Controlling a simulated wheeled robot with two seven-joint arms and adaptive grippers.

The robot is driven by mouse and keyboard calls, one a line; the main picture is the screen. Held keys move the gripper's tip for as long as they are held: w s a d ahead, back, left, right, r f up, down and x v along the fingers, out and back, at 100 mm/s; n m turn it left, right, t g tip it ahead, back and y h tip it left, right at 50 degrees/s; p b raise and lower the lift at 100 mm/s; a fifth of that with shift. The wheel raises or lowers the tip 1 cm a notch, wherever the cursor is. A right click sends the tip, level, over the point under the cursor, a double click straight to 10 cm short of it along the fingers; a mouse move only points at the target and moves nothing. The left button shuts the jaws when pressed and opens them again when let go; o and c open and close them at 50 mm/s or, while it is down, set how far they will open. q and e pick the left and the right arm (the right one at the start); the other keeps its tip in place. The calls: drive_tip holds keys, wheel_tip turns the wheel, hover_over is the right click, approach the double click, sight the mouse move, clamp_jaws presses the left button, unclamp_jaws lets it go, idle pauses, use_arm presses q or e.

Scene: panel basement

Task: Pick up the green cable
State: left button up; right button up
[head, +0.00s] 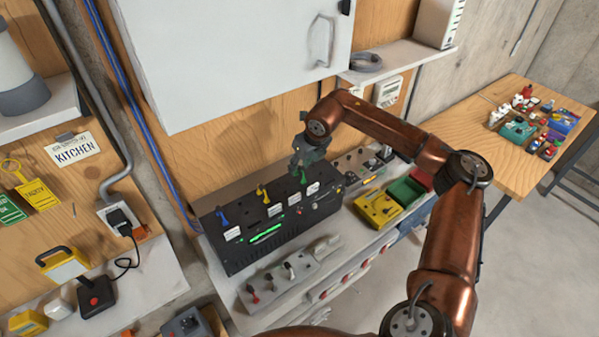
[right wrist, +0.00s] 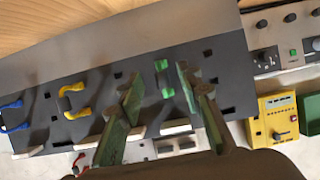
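The green cable (right wrist: 162,78) is a short loop standing up from the black panel box (right wrist: 215,75) in the right wrist view. My right gripper (right wrist: 158,84) is open, with one finger on each side of the green cable and nothing held. In the head view my right gripper (head: 305,158) is above the right part of the black box (head: 246,262) and largely hides the green cable. A yellow cable (right wrist: 76,99) and a blue cable (right wrist: 12,118) stand to its left. They also show in the head view, yellow (head: 262,193) and blue (head: 221,216). My left gripper is not in view.
A yellow device (head: 377,209) and a green bin (head: 403,192) stand right of the box. A grey switch strip (head: 290,275) lies in front. A white cabinet (head: 230,60) hangs above. A wooden table (head: 480,135) with small items stands at the far right.

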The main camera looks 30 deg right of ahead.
drive_tip(key=shift+w+f, duration=0.25)
drive_tip(key=shift+f, duration=0.35)
drive_tip(key=shift+d+f, duration=0.1)
drive_tip(key=shift+f, duration=0.2)
drive_tip(key=c, duration=0.3)
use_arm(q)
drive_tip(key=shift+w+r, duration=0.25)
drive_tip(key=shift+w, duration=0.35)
use_arm(e)
clamp_jaws()
